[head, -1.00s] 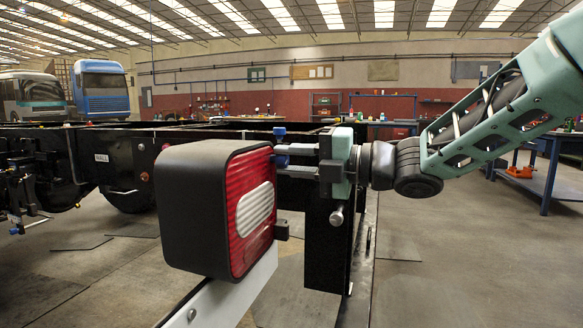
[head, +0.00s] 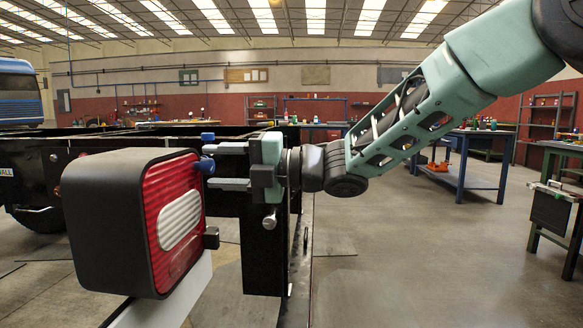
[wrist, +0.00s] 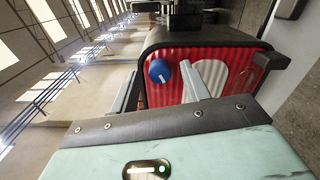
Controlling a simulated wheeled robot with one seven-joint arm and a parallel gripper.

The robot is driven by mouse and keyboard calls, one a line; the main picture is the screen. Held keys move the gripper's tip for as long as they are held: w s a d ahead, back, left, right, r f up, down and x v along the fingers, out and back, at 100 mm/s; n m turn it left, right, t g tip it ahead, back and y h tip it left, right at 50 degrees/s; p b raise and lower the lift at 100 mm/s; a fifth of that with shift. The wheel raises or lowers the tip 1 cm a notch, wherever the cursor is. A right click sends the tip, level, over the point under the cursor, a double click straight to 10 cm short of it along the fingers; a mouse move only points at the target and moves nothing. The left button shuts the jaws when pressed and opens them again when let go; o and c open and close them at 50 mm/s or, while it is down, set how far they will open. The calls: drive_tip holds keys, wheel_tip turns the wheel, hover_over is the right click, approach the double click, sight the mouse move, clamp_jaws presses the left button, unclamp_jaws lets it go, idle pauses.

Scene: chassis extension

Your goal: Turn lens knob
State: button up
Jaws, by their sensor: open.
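The lamp is a black rounded housing (head: 105,220) with a ribbed red lens (head: 160,205) and a pale oval panel. A blue lens knob (head: 207,166) sticks out from the upper part of the lens. In the wrist view the knob (wrist: 160,71) shows a white mark on its face. My gripper (head: 212,167) is open, with its grey fingers one above and one below the knob in the head view. In the wrist view the knob appears between the fingers; whether they touch it I cannot tell.
A second blue piece (head: 207,136) shows just above the upper finger. A small black block (head: 211,238) juts out at the lens's lower right edge. The black chassis frame (head: 265,245) stands behind my gripper. Blue workbenches (head: 470,165) stand at right, with open floor between.

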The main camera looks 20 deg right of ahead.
drive_tip(key=p+v, duration=0.2)
drive_tip(key=v, duration=1.4)
drive_tip(key=shift+d, duration=0.2)
drive_tip(key=w+a+f+m+t+h, duration=0.3)
drive_tip(key=a+f+m+t+h, duration=0.15)
drive_tip(key=m, duration=0.45)
drive_tip(key=s+f+m+g+h, duration=0.1)
drive_tip(key=s+f+m+h, duration=0.2)
drive_tip(key=f+m+h, duration=0.45)
drive_tip(key=s+d+f+m+g+h, duration=0.15)
drive_tip(key=s+f+m+g, duration=0.35)
drive_tip(key=s, duration=0.8)
drive_tip(key=s+f+m+g+h, duration=0.3)
drive_tip(key=s+f+m+g, duration=0.2)
drive_tip(key=s, duration=0.7)
wheel_tip(320, 180, up, 31)
drive_tip(key=p, duration=3.1)
drive_tip(key=shift+w+a, duration=0.15)
drive_tip(key=shift+w, duration=0.05)
drive_tip(key=shift+f, duration=0.1)
